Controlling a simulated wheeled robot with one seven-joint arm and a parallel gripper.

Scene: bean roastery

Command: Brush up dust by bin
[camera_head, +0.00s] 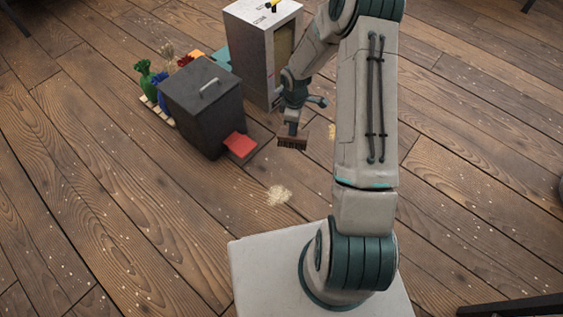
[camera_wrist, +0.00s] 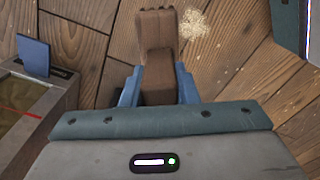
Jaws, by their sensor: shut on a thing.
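My gripper (camera_head: 294,112) is shut on a brown brush (camera_head: 292,142), which hangs bristles-down near the floor. In the wrist view the brush (camera_wrist: 155,55) sits between the blue fingers of my gripper (camera_wrist: 157,88). The dark grey bin (camera_head: 203,120), with a silver lid handle and a red pedal (camera_head: 240,145), stands left of the brush. One pale dust patch (camera_head: 278,195) lies on the floor in front of the bin. A second patch (camera_head: 332,131) is partly hidden by my arm. A dust patch (camera_wrist: 193,24) shows beside the brush in the wrist view; I cannot tell which one.
A tall pale cabinet (camera_head: 245,52) stands behind the bin. Several coloured sacks, one green (camera_head: 144,73), stand on a pallet left of the bin. Light specks are scattered over the wooden floor. The floor in front and to the left is otherwise clear.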

